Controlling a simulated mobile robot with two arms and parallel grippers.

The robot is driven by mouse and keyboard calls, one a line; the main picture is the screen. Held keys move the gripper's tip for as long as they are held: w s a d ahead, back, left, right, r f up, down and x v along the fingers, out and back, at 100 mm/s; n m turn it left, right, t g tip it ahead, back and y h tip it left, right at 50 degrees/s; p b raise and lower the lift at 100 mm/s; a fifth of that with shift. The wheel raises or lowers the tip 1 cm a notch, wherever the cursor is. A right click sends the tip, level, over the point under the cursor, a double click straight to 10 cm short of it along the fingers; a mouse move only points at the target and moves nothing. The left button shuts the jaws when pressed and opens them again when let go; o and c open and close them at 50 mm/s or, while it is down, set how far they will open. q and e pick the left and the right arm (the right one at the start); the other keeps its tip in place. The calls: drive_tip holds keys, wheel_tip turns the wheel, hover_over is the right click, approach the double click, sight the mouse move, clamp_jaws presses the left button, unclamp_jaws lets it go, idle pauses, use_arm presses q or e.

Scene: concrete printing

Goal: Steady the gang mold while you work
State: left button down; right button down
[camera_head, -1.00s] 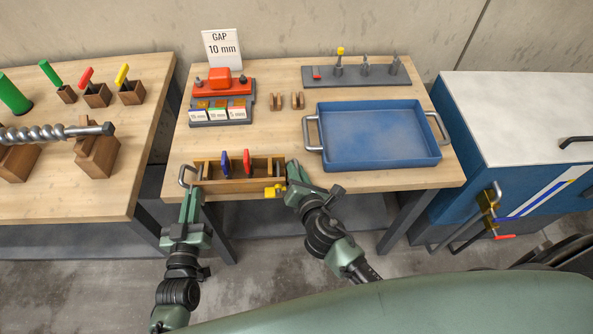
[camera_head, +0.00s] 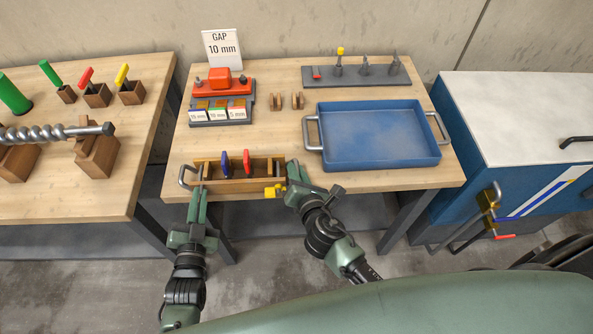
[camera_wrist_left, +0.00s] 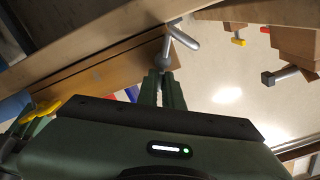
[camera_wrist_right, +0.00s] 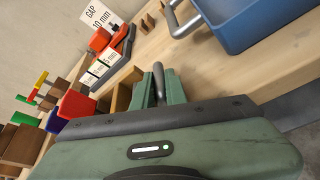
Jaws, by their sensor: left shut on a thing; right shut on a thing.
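The gang mold (camera_head: 232,182) is a wooden box at the front edge of the middle table, with a metal handle at each end. A blue divider (camera_head: 225,164) and a red divider (camera_head: 247,161) stand upright in it. My left gripper (camera_head: 198,192) is shut on the left handle (camera_head: 183,174), which also shows at the fingertips in the left wrist view (camera_wrist_left: 180,38). My right gripper (camera_head: 292,180) is at the right end, shut on the right handle (camera_wrist_right: 158,78), mostly hidden between the fingers. A yellow knob (camera_head: 274,191) is at the mold's front right corner.
A blue tray (camera_head: 380,160) sits right of the mold. Behind are a grey rack with labelled blocks (camera_head: 220,116), two small wooden pieces (camera_head: 288,101), a grey tool holder (camera_head: 356,75) and a "GAP 10 mm" sign (camera_head: 222,48).

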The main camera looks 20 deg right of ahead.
use_arm(q)
drive_tip(key=shift+s+d+f+m, duration=0.15)
drive_tip(key=shift+f+m, duration=0.15)
drive_tip(key=shift+m, duration=0.5)
drive_tip(key=m, duration=0.2)
drive_tip(key=f+m, duration=0.1)
drive_tip(key=m, duration=0.2)
drive_tip(key=shift+s+d, duration=0.1)
drive_tip(key=shift+d, duration=0.1)
drive_tip(key=c, duration=1.7)
unclamp_jaws()
drive_tip(key=shift+c, duration=0.2)
drive_tip(key=shift+o, duration=0.7)
drive_tip(key=shift+r, duration=0.2)
drive_tip(key=v, duration=0.4)
drive_tip(key=shift+s+a+r, duration=0.1)
drive_tip(key=shift+s, duration=0.05)
